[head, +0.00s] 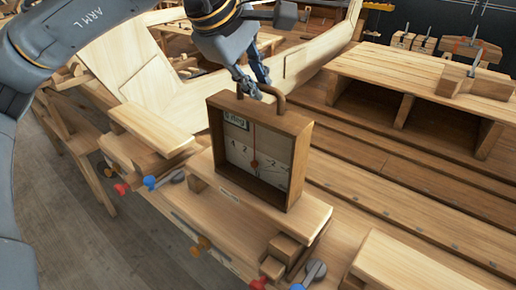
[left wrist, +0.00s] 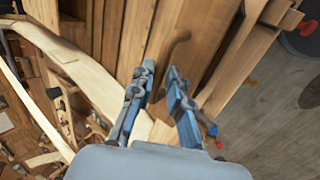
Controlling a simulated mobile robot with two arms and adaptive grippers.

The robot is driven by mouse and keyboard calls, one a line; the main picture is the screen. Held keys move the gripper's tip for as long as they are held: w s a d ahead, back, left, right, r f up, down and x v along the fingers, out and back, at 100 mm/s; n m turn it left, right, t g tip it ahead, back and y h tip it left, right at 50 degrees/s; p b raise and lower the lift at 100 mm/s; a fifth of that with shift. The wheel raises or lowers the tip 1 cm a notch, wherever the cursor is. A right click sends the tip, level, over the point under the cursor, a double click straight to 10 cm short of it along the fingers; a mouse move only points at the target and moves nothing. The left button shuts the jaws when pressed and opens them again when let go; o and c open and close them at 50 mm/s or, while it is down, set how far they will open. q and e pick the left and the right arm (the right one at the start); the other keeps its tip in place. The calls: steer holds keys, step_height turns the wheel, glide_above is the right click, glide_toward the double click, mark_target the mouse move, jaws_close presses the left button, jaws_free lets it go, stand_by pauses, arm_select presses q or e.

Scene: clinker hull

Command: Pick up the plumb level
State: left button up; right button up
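My left gripper (head: 257,86) is right at the handle, pointing down from above. In the left wrist view its two fingers (left wrist: 161,74) are apart, and the brown handle (left wrist: 177,46) shows just ahead of and between their tips. I cannot tell whether the fingers touch it. The lower handle is partly hidden by the fingers. My right gripper is not in view.
A wooden bench with open compartments (head: 416,88) stands at the back right, with clamps (head: 474,70) on it. Pale hull planks (head: 150,63) rise behind the level. Clamps with red and blue handles (head: 150,183) edge the bench at left. Wooden floor (head: 85,235) is free at lower left.

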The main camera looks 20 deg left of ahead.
arm_select(q)
steer(key=shift+x, duration=1.2)
steer(key=shift+r, duration=0.1)
jaws_close()
